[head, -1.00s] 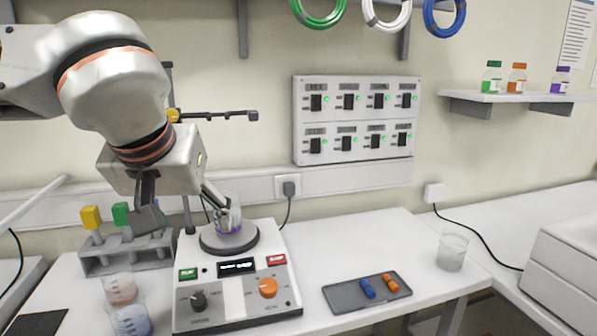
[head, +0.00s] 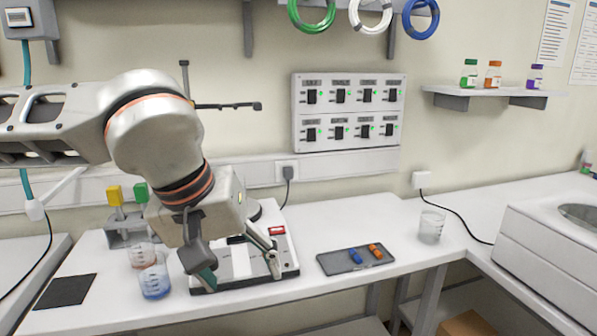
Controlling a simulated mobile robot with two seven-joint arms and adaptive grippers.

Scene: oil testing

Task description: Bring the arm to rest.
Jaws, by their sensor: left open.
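My left arm comes in from the left, and my left gripper (head: 238,277) hangs down over the front of the testing device (head: 284,262). Its two fingers are spread wide, with nothing seen between them. The gripper and wrist hide most of the device's panel, its knobs and most of its round plate. The small vessel that stood on the plate a moment ago is hidden now. My right gripper is not in view.
Two beakers, one reddish (head: 141,256) and one blue (head: 155,283), stand just left of the gripper. A rack (head: 122,233) with coloured-top items is behind them. A grey tray (head: 331,264) and clear beaker (head: 432,228) stand right, with bare table between.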

